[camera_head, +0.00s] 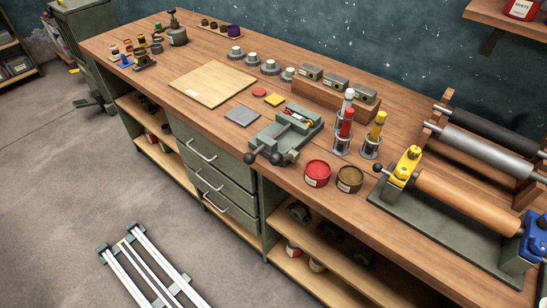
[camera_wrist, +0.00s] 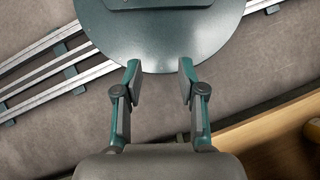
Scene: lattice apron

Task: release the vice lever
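A grey-green vice (camera_head: 290,130) is on the wooden bench, near the front edge, in the head view. Its lever (camera_head: 270,157) is at its front end, close to the bench edge, with dark round knobs. A small silver and red piece (camera_head: 297,118) lies at the vice's jaws; I cannot tell how tightly it is held. My gripper (camera_wrist: 159,68) shows in the wrist view with its two fingers apart and nothing between them. It is over the floor, away from the vice. The head view does not show my gripper, and the wrist view does not show the vice.
Red (camera_head: 317,174) and brown (camera_head: 350,179) tins stand right of the vice, with bottles in holders behind. A grey square plate (camera_head: 242,116) lies to its left. A roller press (camera_head: 440,205) fills the right end. Floor rails (camera_head: 150,270) lie before the bench (camera_wrist: 275,130).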

